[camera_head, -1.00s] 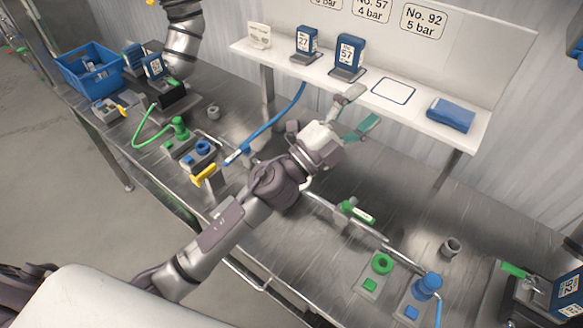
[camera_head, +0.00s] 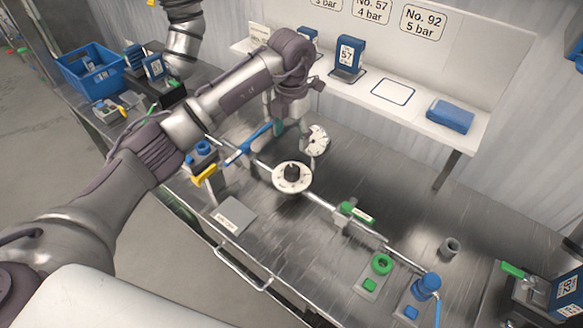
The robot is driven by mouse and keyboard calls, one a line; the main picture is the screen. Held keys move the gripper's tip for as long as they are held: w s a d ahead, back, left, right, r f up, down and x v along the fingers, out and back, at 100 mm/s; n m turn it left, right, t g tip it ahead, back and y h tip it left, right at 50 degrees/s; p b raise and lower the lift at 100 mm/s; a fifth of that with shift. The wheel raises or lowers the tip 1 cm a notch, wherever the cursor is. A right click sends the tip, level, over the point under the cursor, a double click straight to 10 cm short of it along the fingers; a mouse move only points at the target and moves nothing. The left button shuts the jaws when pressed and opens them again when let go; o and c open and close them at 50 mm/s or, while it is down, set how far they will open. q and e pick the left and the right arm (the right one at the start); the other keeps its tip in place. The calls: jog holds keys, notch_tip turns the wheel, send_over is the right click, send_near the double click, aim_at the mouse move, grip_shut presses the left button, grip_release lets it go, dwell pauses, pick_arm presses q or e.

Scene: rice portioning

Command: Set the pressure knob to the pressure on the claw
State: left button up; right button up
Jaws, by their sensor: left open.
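The pressure knob (camera_head: 292,174) has a black centre on a round white dial and sits on the bench pipe. A white-faced gauge (camera_head: 318,140) stands just behind it, partly covered by a finger. My left gripper (camera_head: 294,137) is open and points down over the knob and gauge; I cannot tell whether it touches either. A blue block marked 92 (camera_head: 567,290) sits in a dark holder at the lower right. The wall sign No. 92 (camera_head: 423,20) reads 5 bar; the No. 57 sign (camera_head: 372,8) reads 4 bar. My right gripper is out of view.
The white shelf (camera_head: 415,112) holds a blue block marked 57 (camera_head: 347,55) and a blue pad (camera_head: 450,115). Green (camera_head: 382,264) and blue (camera_head: 427,287) fittings stand at front right. A blue crate (camera_head: 90,72) is at far left. The bench behind the pipe is mostly clear.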

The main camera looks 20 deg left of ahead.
aim_at(292, 168)
pick_arm(q)
notch_tip(292, 168, down, 12)
jog(key=p, duration=0.3)
jog(key=shift+d+p, duration=0.15)
jog(key=shift+p, duration=0.25)
jog(key=shift+f, duration=0.4)
jog(key=shift+c, duration=0.3)
jog(key=c, duration=1.1)
